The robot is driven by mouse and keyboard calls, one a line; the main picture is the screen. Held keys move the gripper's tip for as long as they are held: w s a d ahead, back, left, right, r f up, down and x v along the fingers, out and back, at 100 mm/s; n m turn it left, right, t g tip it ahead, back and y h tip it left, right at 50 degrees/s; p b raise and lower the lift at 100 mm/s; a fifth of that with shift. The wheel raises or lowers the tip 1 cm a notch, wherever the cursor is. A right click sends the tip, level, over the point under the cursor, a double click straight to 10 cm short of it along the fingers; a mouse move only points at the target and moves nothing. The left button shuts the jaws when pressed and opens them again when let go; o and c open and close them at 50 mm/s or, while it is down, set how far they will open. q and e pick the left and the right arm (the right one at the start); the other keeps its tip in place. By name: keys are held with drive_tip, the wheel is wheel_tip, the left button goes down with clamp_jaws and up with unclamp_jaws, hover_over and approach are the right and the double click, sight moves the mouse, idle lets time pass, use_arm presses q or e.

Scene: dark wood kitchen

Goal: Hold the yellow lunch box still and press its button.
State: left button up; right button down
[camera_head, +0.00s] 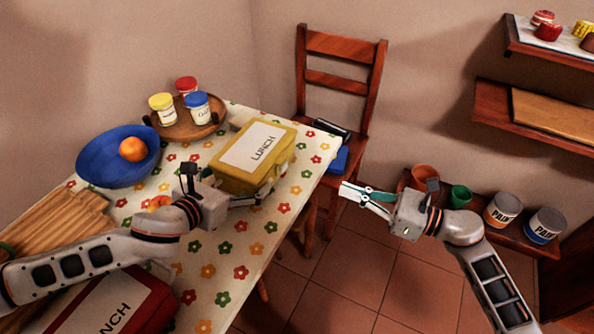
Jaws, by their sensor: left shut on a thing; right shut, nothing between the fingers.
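The yellow lunch box (254,156) lies flat on the flowered tablecloth near the table's right edge, its white "LUNCH" label facing up. My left gripper (256,198) is at the box's near side, shut on its edge; the exact contact is partly hidden by the gripper. I cannot make out the button on the box. My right gripper (347,191) is shut and empty. It appears to the right of the box and table edge, apart from the box.
A blue bowl (97,164) with an orange (133,149) and a wooden tray (180,130) with jars stand behind. A red lunch box (155,302) lies at the near left. A chair (340,75) stands beyond the table. Paint cans (503,210) and pots sit on a low shelf at right.

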sight(285, 167)
drive_tip(key=shift+d+n, duration=0.1)
drive_tip(key=shift+n, duration=0.5)
drive_tip(key=x, duration=1.4)
